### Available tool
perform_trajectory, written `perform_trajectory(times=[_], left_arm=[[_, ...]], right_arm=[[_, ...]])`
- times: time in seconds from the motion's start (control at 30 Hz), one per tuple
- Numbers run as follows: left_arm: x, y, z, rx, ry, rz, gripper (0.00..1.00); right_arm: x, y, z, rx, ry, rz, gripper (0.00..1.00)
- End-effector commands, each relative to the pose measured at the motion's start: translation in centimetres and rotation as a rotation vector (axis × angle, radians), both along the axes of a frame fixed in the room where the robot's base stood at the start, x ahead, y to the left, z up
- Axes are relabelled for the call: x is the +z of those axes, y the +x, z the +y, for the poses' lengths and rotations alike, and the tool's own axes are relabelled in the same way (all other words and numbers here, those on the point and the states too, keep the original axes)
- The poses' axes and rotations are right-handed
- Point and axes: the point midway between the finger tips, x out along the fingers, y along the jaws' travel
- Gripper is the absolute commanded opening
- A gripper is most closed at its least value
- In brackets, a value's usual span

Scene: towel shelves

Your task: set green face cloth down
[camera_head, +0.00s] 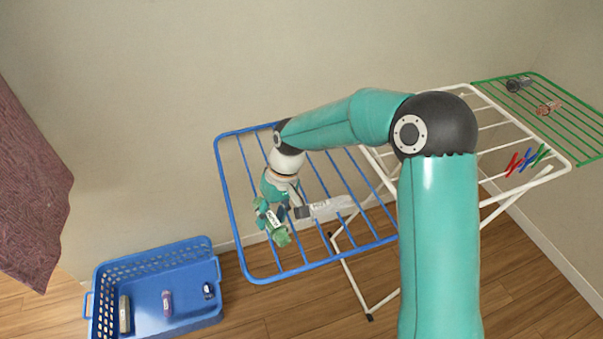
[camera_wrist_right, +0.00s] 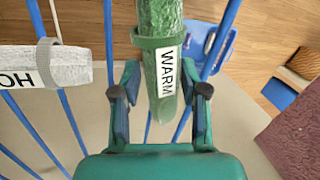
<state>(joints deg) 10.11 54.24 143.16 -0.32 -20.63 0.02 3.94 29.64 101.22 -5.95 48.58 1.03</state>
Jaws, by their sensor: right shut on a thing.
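The green face cloth (camera_head: 281,236) is rolled up, with a band and a white tag reading WARM; it also shows in the right wrist view (camera_wrist_right: 160,30). My right gripper (camera_head: 271,212) is shut on it over the near left part of the blue rack section (camera_head: 254,280). In the right wrist view, the fingers of the gripper (camera_wrist_right: 160,92) are on either side of the cloth. Blue rods pass behind the cloth; I cannot tell whether it touches them. My left gripper is not in view.
A white rolled cloth (camera_head: 332,207) with a grey band lies on the blue section, right of my gripper. White (camera_head: 488,127) and green (camera_head: 560,115) rack sections, with clips and small items, are at the right. A blue basket (camera_head: 205,318) with several items stands on the floor.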

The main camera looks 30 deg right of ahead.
Motion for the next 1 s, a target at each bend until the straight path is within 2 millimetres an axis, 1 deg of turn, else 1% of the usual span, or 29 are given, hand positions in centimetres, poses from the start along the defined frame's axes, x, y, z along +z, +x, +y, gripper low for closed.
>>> perform_trajectory(times=[0.07,0.1,0.17,0.2,0.33,0.43,0.57,0.6,0.7,0.83,0.9,1.0], left_arm=[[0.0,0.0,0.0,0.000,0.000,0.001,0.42],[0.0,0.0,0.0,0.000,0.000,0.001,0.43],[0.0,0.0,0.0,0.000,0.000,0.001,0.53],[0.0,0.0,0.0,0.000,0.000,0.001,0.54],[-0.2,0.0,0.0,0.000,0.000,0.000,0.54],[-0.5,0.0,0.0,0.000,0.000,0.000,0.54],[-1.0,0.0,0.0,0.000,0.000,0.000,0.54],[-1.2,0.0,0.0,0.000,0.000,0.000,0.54],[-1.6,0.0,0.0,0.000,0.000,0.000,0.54],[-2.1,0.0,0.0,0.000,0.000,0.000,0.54],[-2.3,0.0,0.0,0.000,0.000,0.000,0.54],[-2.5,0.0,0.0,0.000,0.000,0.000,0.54]], right_arm=[[0.0,0.2,0.4,0.009,0.000,0.000,0.07],[0.0,0.2,0.5,0.013,0.000,0.001,0.07],[0.0,0.3,0.6,0.013,0.000,0.001,0.07],[0.0,0.4,0.6,0.008,0.000,0.001,0.07],[0.7,1.5,0.0,-0.066,0.001,-0.002,0.07],[2.0,3.1,-1.3,-0.201,0.002,-0.006,0.07],[5.0,5.8,-4.0,-0.491,0.007,-0.010,0.07],[6.1,6.7,-5.0,-0.596,0.007,-0.012,0.07],[9.1,8.3,-7.6,-0.866,0.010,-0.014,0.07],[12.7,9.5,-10.6,-1.198,0.012,-0.015,0.07],[14.4,9.8,-12.0,-1.357,0.013,-0.014,0.07],[16.5,10.0,-13.7,-1.547,0.013,-0.015,0.07]])
